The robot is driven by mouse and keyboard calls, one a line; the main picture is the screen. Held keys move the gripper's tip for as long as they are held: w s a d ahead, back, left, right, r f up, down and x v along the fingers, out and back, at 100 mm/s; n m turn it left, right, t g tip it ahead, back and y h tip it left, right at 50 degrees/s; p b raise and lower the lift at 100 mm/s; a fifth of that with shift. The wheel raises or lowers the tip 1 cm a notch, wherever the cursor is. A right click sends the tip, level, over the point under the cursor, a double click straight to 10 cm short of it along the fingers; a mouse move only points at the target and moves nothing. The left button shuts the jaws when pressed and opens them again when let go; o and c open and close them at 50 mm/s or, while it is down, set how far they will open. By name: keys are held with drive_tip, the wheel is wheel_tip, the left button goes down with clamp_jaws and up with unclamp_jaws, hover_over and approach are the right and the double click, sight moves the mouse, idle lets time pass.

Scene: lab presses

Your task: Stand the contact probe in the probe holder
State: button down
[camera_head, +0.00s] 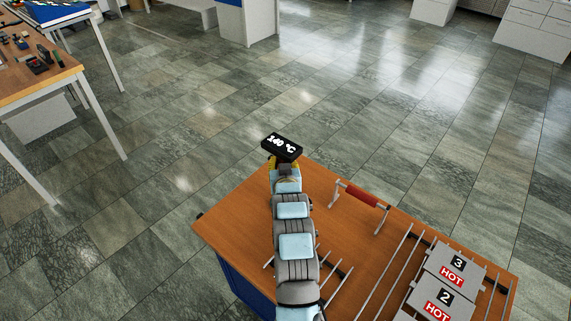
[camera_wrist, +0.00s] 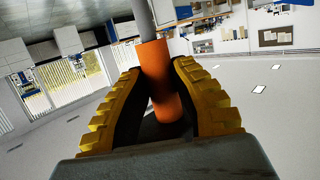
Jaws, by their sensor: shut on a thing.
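My gripper (camera_wrist: 156,78) has yellow ridged fingers shut on an orange handle with a grey rod, which I take to be the contact probe (camera_wrist: 155,57). The handle lies tilted between the fingers. In the head view my gripper (camera_head: 272,163) is a bit of yellow at the far end of my arm, beyond the bench's back corner. A black display reading 140 °C (camera_head: 282,147) sits there and hides most of the gripper. I cannot make out the probe holder for certain; my arm covers part of the bench.
The wooden bench (camera_head: 235,218) carries a metal frame with a red bar (camera_head: 361,194), racks of metal rods (camera_head: 336,287), and grey plates marked 3 HOT (camera_head: 455,267) and 2 HOT (camera_head: 440,301). Another table (camera_head: 40,87) with small items stands upper left. Open tiled floor lies between.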

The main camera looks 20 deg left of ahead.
idle(0.3)
drive_tip(key=shift+f+b, duration=1.35)
drive_tip(key=shift+f, duration=1.55)
drive_tip(key=shift+f+b, duration=1.75)
drive_tip(key=shift+f, duration=1.1)
drive_tip(key=c, duration=0.9)
unclamp_jaws()
drive_tip(key=shift+s+d, duration=0.1)
drive_tip(key=shift+v, duration=5.9)
